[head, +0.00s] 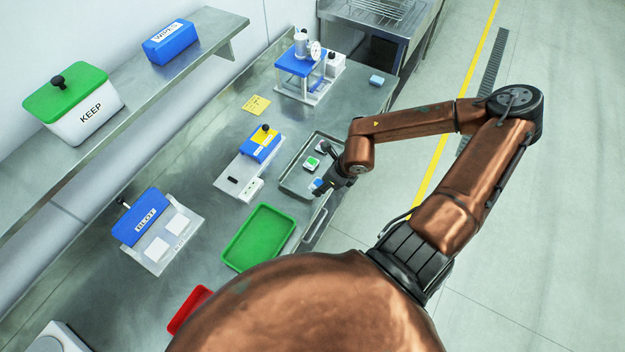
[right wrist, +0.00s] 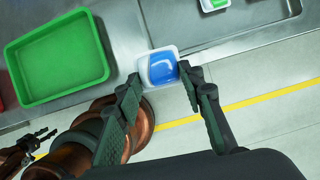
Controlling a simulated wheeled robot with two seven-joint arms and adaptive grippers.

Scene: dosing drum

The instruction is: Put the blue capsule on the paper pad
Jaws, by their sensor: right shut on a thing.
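The blue capsule (right wrist: 162,68), a blue piece in a white square cup, sits between the fingertips of my right gripper (right wrist: 160,80). In the head view my right gripper (head: 332,184) is over the front end of the grey metal tray (head: 290,183), with the blue capsule (head: 316,185) partly hidden by it. Two white paper pads, one at the back (head: 178,223) and one in front (head: 157,249), lie on the station marked BLOT at the left. My left gripper (right wrist: 30,146) seems to show small at the lower left of the right wrist view; its jaws are unclear.
A green tray (head: 231,256) and a red tray (head: 178,318) lie at the bench's front. Green capsules (head: 311,163) stay in the metal tray. A blue-yellow device (head: 262,146) and a press (head: 300,62) stand behind. A shelf (head: 140,85) overhangs the back left.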

